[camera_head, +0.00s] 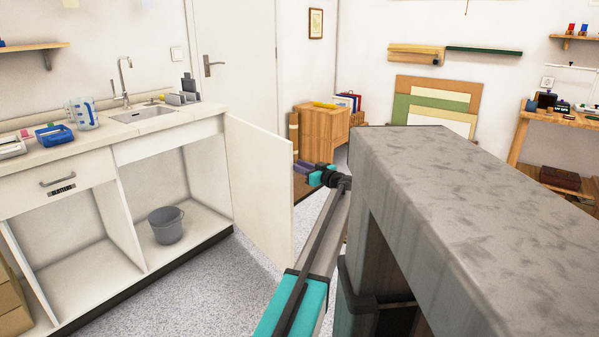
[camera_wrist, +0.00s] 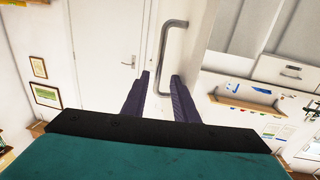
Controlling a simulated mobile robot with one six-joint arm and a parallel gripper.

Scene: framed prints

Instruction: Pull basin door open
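The basin door (camera_head: 258,190), a white panel, stands swung wide open at the right end of the basin cabinet (camera_head: 170,142). Its inner face shows in the head view; its outer face and handle are hidden there. In the wrist view, a grey bar handle (camera_wrist: 163,55) stands out at the middle. My gripper (camera_head: 303,168) is just beside the door's free edge in the head view. In the wrist view, the dark purple fingers of my gripper (camera_wrist: 160,75) are apart, with the lower part of the handle showing between them. I cannot tell whether they touch it.
A grey bucket (camera_head: 166,225) stands inside the open cabinet. A sink (camera_head: 143,116) is set in the counter above. A wooden cabinet (camera_head: 322,125) stands behind the door. Speckled floor (camera_head: 245,290) is clear in front of the basin cabinet.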

